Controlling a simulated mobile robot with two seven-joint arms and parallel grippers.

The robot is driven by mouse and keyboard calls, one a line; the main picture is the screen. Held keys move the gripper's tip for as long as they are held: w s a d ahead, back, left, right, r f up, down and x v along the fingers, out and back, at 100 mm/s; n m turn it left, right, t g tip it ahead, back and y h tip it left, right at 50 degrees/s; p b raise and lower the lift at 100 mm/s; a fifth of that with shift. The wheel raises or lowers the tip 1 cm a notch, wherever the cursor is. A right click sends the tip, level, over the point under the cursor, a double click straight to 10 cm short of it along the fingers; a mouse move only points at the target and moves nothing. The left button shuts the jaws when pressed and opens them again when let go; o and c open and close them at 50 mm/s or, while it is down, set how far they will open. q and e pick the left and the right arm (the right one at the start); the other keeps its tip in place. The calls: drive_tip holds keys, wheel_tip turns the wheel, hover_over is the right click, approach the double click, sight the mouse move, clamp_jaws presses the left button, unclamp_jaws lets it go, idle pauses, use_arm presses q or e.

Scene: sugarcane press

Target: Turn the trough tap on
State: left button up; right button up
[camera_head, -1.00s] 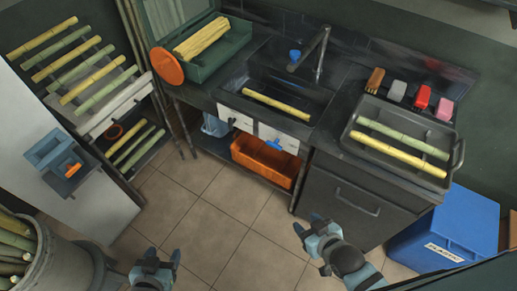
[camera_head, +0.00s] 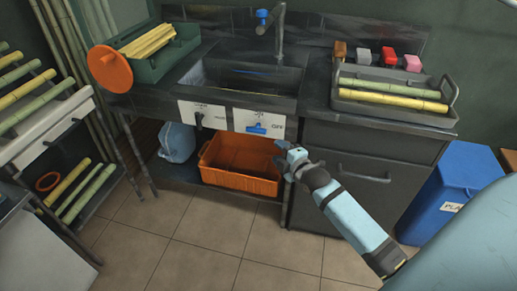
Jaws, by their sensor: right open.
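The dark trough (camera_head: 240,78) is set in the counter. A grey tap spout with a blue knob (camera_head: 263,18) stands at its back. On the trough's front are two white label plates. The left plate (camera_head: 215,112) carries a black lever (camera_head: 198,120). The right plate (camera_head: 268,121) carries a blue lever handle (camera_head: 257,129) lying level, with the word OFF to its right. My right gripper (camera_head: 286,161) is open and empty, below and right of the blue lever, apart from it. My left gripper is out of view.
An orange crate (camera_head: 238,166) sits on the shelf under the trough, with a blue container (camera_head: 177,142) to its left. A dark cabinet (camera_head: 370,155) stands to the right, with a blue bin (camera_head: 447,195) beyond. A tray of cane (camera_head: 392,97) rests on the counter. The tiled floor in front is clear.

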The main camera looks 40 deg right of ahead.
sight(261, 133)
drive_tip(key=shift+n, duration=0.3)
drive_tip(key=w+b, duration=0.1)
drive_tip(key=w, duration=0.3)
drive_tip(key=w+d+f+b, duration=0.1)
drive_tip(key=w, duration=0.4)
drive_tip(key=w+d+f+b, duration=0.1)
drive_tip(key=w+b, duration=0.1)
drive_tip(key=w, duration=0.2)
drive_tip(key=shift+w, duration=0.25)
drive_tip(key=shift+w+d, duration=0.1)
drive_tip(key=shift+w, duration=0.35)
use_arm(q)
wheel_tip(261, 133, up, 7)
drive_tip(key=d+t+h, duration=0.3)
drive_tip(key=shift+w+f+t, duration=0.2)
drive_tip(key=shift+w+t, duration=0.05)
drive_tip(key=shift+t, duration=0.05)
use_arm(e)
drive_tip(key=shift+f, duration=0.1)
drive_tip(key=c, duration=0.9)
